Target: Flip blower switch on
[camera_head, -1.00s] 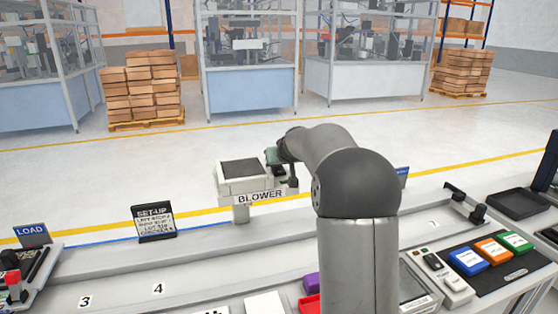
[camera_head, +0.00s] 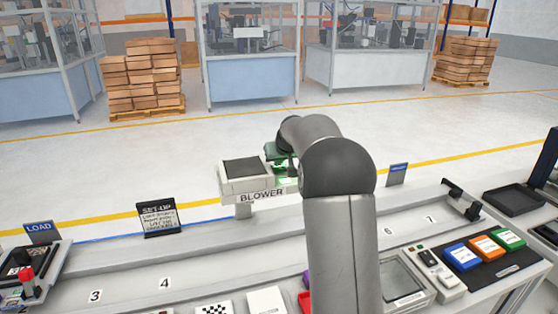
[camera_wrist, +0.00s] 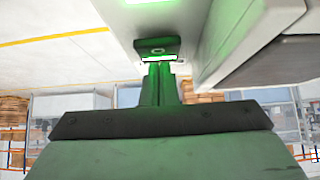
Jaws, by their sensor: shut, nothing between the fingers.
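The blower (camera_head: 246,188) is a pale box with a dark top panel and a "BLOWER" label, mounted beyond the back edge of the bench. Green light glows on its right side beside my gripper (camera_head: 284,170). In the wrist view, my gripper (camera_wrist: 160,66) is shut and empty. Its fingertips are at a dark switch (camera_wrist: 157,46) on the pale blower housing (camera_wrist: 190,22), seemingly touching it. The switch and fingers are lit green, and a bright green lamp shows at the top edge. The fingertips partly hide the switch, so its exact tilt cannot be told.
A black "SET-UP" sign (camera_head: 158,218) stands left of the blower. A blue sign (camera_head: 398,174) stands to its right. Blue, orange and green boxes (camera_head: 485,248) lie on a dark mat at the right. A red-knobbed device (camera_head: 26,274) is at the far left.

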